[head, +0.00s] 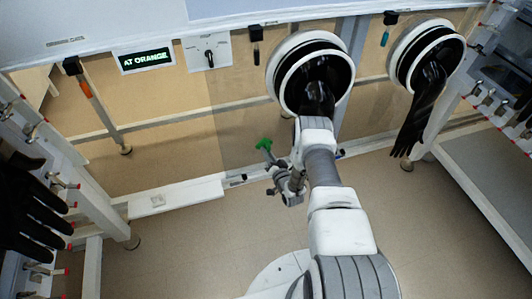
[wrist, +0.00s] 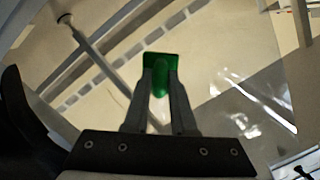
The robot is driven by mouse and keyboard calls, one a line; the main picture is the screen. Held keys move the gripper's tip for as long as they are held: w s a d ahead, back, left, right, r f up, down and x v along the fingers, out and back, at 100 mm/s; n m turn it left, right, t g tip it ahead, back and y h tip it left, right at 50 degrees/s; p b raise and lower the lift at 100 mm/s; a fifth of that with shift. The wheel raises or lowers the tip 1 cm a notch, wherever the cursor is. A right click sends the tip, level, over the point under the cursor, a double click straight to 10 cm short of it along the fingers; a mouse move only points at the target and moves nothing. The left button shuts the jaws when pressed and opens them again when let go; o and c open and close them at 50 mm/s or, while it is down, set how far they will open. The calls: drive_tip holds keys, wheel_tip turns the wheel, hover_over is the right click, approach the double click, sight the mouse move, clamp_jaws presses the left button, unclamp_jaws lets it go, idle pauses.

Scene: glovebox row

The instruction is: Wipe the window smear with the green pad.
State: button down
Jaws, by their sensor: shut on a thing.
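The green pad (head: 264,145) is held out at the end of my arm, below the left glove port. My gripper (head: 275,160) is shut on it. In the wrist view the pad (wrist: 161,63) sits between the two grey fingertips (wrist: 160,85), with its flat green face standing out beyond them. A clear pane with pale streaks (wrist: 250,125) shows to the right of the fingers in the wrist view. I cannot tell whether these streaks are the smear or reflections. No smear stands out in the head view, and I cannot tell whether the pad touches the window.
Two round glove ports (head: 311,78) (head: 428,56) stick out, the right one with a hanging black glove (head: 420,110). A lit "AT ORANGE" sign (head: 145,58), a switch panel (head: 207,51) and an orange-handled tool (head: 84,86) hang at upper left. Black gloves (head: 32,212) hang far left. The floor (head: 190,245) is clear.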

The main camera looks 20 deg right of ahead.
drive_tip(key=shift+s+a+f+p, duration=0.1)
drive_tip(key=shift+s+p, duration=0.3)
drive_tip(key=shift+s, duration=0.9)
drive_tip(key=shift+s+f+p, duration=0.1)
drive_tip(key=shift+s+p, duration=0.25)
drive_tip(key=shift+s, duration=0.95)
drive_tip(key=shift+s, duration=0.1)
drive_tip(key=shift+s+p, duration=0.55)
drive_tip(key=shift+s, duration=0.85)
drive_tip(key=shift+r, duration=0.1)
